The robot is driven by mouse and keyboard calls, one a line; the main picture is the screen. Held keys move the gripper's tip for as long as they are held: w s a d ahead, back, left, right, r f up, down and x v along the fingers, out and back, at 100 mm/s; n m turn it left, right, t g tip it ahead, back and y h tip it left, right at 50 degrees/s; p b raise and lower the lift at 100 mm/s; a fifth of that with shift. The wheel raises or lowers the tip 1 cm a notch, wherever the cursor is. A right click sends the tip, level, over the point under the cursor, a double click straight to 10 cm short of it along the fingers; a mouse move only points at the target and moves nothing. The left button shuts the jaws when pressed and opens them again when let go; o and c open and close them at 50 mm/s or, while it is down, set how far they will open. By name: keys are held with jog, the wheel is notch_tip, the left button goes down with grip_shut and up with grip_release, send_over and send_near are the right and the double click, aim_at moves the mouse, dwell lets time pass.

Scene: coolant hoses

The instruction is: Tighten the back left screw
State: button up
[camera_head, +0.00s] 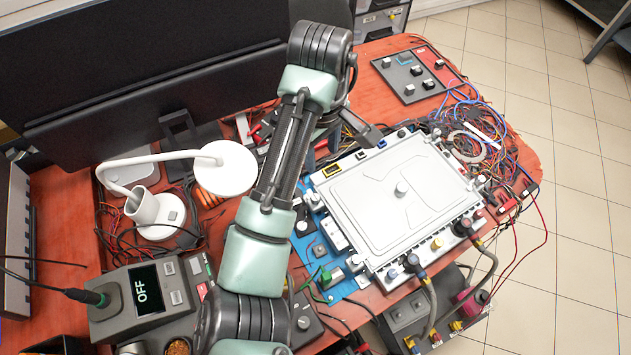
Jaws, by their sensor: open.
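A white box with a pale grey lid (400,215) and a small knob (402,188) at its centre sits on a blue board (348,287) on the red table. Its back left corner lies close to my arm. I cannot make out a separate screw there; the parts are too small and partly crowded by my arm. My gripper (364,130) shows only in part, as a dark piece below my wrist, just behind the back edge of the box. It is open, and I see nothing held in it. Whether it touches the box cannot be told.
A white lamp (223,168) and a soldering station (140,300) reading OFF stand left. A monitor (130,90) stands behind. Tangled wires (490,140) and a black switch panel (410,75) are at the right and back. Cables (432,300) leave the box's front.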

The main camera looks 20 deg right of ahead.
aim_at(316, 197)
jog(key=shift+g+y, duration=0.3)
jog(key=shift+g, duration=0.1)
jog(key=f, duration=0.4)
jog(key=a+f, duration=0.1)
jog(key=f, duration=0.7)
jog(key=shift+s+a+f, duration=0.25)
jog(key=shift+s+f, duration=0.05)
jog(key=shift+f, duration=0.8)
jog(key=shift+c, duration=0.2)
grip_shut()
